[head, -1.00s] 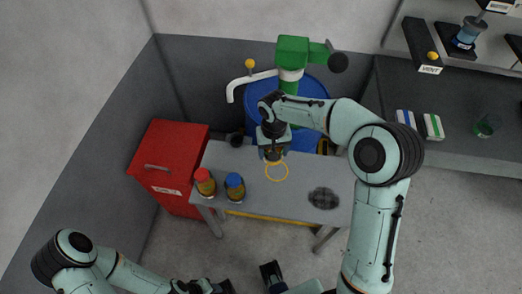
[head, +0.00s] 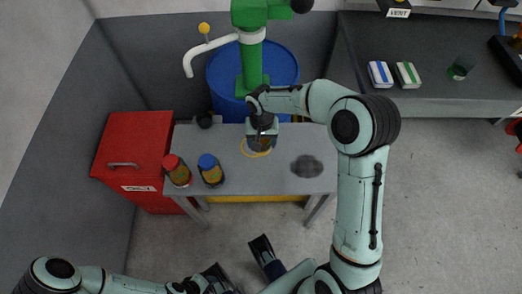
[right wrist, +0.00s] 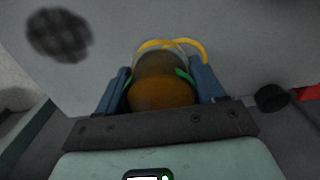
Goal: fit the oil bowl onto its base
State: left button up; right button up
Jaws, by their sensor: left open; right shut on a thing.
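The oil bowl (right wrist: 163,88), a clear vessel with brown-amber contents, is between the fingers of my right gripper (right wrist: 165,80) in the right wrist view. In the head view the right gripper (head: 263,140) is shut on the bowl over the grey table, at a yellow ring (head: 244,148). The ring also shows past the bowl in the right wrist view (right wrist: 190,44). I cannot tell whether the bowl touches the table, and I cannot make out a separate base. My left gripper (head: 240,262) is open and empty at the bottom of the head view, partly cut off.
A red-capped jar (head: 177,171) and a blue-capped jar (head: 211,171) stand at the table's left front. A dark checked cloth (head: 307,166) lies right. A small dark object (head: 204,120) is at the back left. A blue drum (head: 283,66) and green post (head: 251,60) stand behind.

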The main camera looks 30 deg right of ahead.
aim_at(262, 150)
jog(key=shift+f+b, duration=0.45)
jog(key=shift+f, duration=2.5)
jog(key=shift+f, duration=0.15)
jog(key=o, duration=1.3)
